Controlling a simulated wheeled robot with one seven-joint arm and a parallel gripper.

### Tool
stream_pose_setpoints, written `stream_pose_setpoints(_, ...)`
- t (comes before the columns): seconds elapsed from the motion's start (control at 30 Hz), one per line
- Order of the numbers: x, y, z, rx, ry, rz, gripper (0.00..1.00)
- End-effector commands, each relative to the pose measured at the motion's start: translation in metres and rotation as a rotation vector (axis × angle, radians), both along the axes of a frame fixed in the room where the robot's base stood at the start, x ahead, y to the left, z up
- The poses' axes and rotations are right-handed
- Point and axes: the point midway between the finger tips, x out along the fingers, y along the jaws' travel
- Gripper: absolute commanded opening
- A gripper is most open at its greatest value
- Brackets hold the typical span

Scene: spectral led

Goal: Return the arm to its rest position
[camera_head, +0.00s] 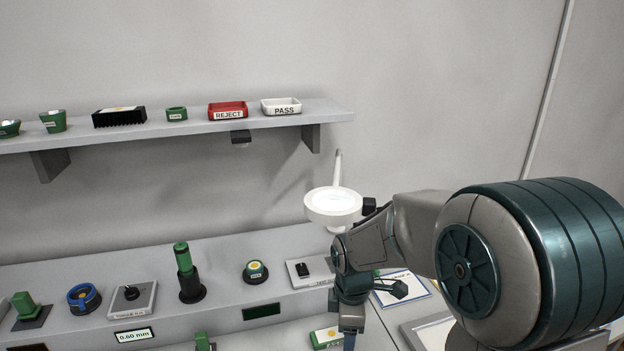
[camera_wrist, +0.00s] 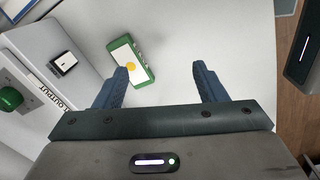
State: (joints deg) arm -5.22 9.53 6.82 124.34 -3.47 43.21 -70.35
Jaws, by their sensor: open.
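My gripper (camera_wrist: 164,88) is open in the wrist view, its two blue fingers apart with nothing between them. It hangs over a pale work surface (camera_wrist: 190,30). A green-edged block with a white top and a yellow dot (camera_wrist: 131,62) lies just beyond the left finger, and that finger overlaps it in the picture; I cannot tell whether they touch. The same block (camera_head: 326,338) shows at the bottom of the head view. In the head view my arm comes in from the right, bent downward, and the fingertips are cut off by the lower edge.
A raised ledge holds a switch box (camera_head: 312,271), a green button (camera_head: 255,271) and a green-topped post (camera_head: 188,272). A white ring lamp (camera_head: 333,205) stands close behind my wrist. The wall shelf (camera_head: 180,131) carries a red REJECT tray (camera_head: 228,110) and a white PASS tray (camera_head: 281,106).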

Motion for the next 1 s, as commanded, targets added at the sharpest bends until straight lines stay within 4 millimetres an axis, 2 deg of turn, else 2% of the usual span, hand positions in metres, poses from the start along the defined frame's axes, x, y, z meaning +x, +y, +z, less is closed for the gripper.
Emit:
stream_pose_setpoints(0.17, -0.027, -0.02, 0.034, 0.019, -0.053, -0.286, 0.65)
stream_pose_setpoints(0.3, -0.057, -0.038, 0.06, 0.053, -0.098, -0.584, 0.65)
stream_pose_setpoints(0.5, -0.104, -0.058, 0.085, 0.131, -0.148, -1.005, 0.65)
stream_pose_setpoints(0.7, -0.14, -0.069, 0.095, 0.208, -0.172, -1.322, 0.65)
stream_pose_setpoints(0.83, -0.152, -0.072, 0.096, 0.237, -0.177, -1.426, 0.65)
stream_pose_setpoints(1.0, -0.155, -0.073, 0.096, 0.246, -0.176, -1.46, 0.65)
